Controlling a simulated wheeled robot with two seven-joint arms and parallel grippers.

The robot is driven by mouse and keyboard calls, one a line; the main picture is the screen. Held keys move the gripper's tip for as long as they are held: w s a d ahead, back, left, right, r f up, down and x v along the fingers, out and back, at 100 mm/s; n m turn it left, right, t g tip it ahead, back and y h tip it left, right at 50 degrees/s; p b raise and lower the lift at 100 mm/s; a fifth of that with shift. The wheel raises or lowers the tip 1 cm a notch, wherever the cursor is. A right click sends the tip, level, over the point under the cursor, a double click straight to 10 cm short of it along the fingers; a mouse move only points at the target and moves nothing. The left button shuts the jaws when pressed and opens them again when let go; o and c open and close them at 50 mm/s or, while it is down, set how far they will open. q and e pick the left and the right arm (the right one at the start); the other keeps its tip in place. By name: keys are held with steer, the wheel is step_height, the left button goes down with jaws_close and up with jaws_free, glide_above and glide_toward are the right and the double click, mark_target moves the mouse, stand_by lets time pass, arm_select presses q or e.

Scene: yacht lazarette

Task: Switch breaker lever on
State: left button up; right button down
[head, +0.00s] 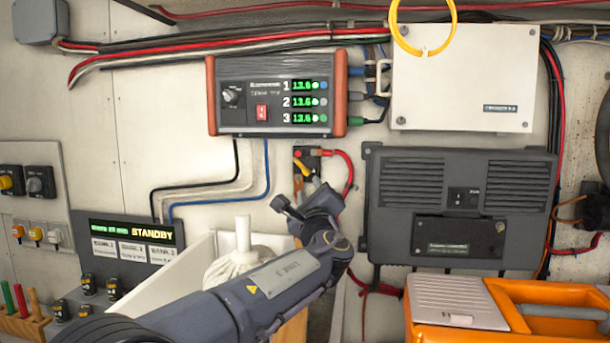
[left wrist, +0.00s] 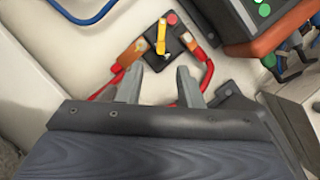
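The breaker (head: 308,156) is a small dark block on the wall below the red-ended display box, partly hidden by my left gripper (head: 304,190). Its yellow lever (head: 304,168) shows just above the gripper. In the left wrist view, the breaker (left wrist: 178,44) has a red button at one corner, orange terminals at its sides and the yellow lever (left wrist: 161,36) across its face. My left gripper (left wrist: 160,78) is open there, with two grey fingers apart and nothing visible between them. The lever lies beyond the fingertips and seems apart from them. My right gripper is not in view.
Red cables (head: 347,170) run beside the breaker. The display box (head: 276,95) is close above, and a dark grey unit (head: 460,205) is to the right. A white bin (head: 200,258) with a cloth bundle stands behind my left arm. An orange case (head: 505,312) is at lower right.

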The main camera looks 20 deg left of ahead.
mark_target(306, 173)
arm_select(q)
steer(key=p+x, duration=0.3)
steer(key=x, duration=0.3)
steer(key=shift+w+r, duration=0.1)
steer(key=shift+r, duration=0.05)
steer(key=shift+w+a, duration=0.25)
steer(key=shift+w, duration=0.1)
steer(key=shift+c, duration=0.2)
jaws_close()
